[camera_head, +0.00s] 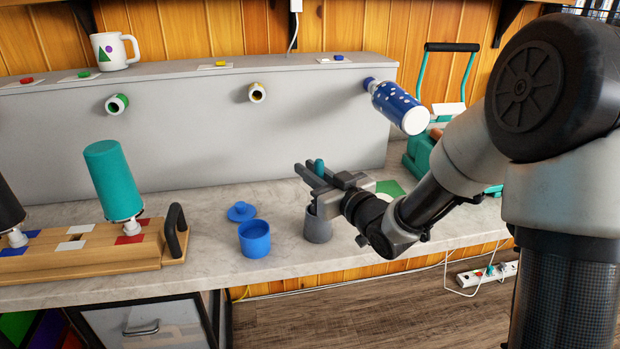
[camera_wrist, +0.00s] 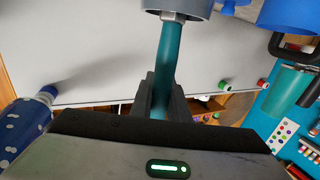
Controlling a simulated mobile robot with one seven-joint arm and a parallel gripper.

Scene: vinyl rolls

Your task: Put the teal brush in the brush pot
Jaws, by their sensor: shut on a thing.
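The teal brush (camera_head: 319,167) is held upright between the fingers of my gripper (camera_head: 312,177). In the wrist view the brush (camera_wrist: 171,62) shows as a teal handle with a silver ferrule, and my gripper (camera_wrist: 166,95) is shut on the handle. A dark grey pot (camera_head: 318,228), which looks like the brush pot, stands on the counter just below my gripper. In the wrist view the pot (camera_wrist: 190,8) is at the top edge, and the ferrule overlaps its rim. I cannot tell whether the brush's lower end is inside the pot. The bristles are hidden.
An open blue pot (camera_head: 254,240) stands left of the grey pot, with a blue lid (camera_head: 241,211) behind it. A wooden rack (camera_head: 90,262) with a teal roll (camera_head: 112,180) is further left. A blue dotted roll (camera_head: 398,106) sticks out from the grey wall panel (camera_head: 200,140).

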